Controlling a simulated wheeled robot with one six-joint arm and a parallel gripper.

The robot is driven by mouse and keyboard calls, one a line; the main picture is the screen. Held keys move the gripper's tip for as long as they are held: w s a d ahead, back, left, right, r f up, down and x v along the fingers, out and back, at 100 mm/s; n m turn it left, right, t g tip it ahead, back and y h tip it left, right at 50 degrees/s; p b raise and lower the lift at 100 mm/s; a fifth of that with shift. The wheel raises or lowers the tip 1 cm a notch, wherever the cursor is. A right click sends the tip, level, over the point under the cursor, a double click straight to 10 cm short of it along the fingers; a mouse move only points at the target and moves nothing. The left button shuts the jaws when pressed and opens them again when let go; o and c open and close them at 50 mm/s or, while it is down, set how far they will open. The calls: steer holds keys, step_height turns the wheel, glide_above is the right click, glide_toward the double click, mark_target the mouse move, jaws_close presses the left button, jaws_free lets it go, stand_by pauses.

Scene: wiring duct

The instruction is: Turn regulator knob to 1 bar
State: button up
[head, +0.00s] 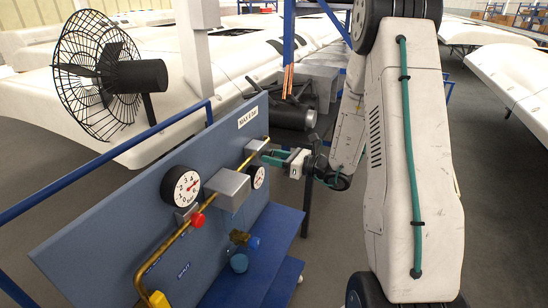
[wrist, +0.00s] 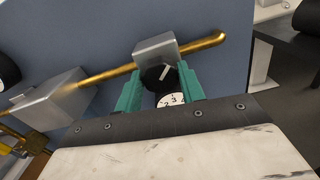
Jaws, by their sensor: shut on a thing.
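The regulator is a silver block (wrist: 155,46) on a brass pipe, with a black round knob (wrist: 158,77) on its front. A white pointer line on the knob leans up and to the right. In the wrist view my gripper (wrist: 158,88) has its teal fingers on both sides of the knob, shut on it. A white gauge (wrist: 172,100) shows just below the knob, partly cut off by my gripper. In the head view my gripper (head: 274,157) reaches the regulator block (head: 254,145) from the right and hides the knob. The gauge (head: 258,177) is seen at a steep angle; its needle is unreadable.
The blue panel also carries a larger gauge (head: 186,187), a grey box (head: 228,189), a red knob (head: 197,220), a blue knob (head: 254,243) and a yellow handle (head: 158,300). A blue rail (head: 105,160) runs behind. A black fan (head: 105,70) stands at the back left.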

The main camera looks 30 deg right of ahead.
stand_by(0.4)
steer(key=o, duration=1)
steer(key=v, duration=0.8)
steer(key=shift+w, duration=0.1)
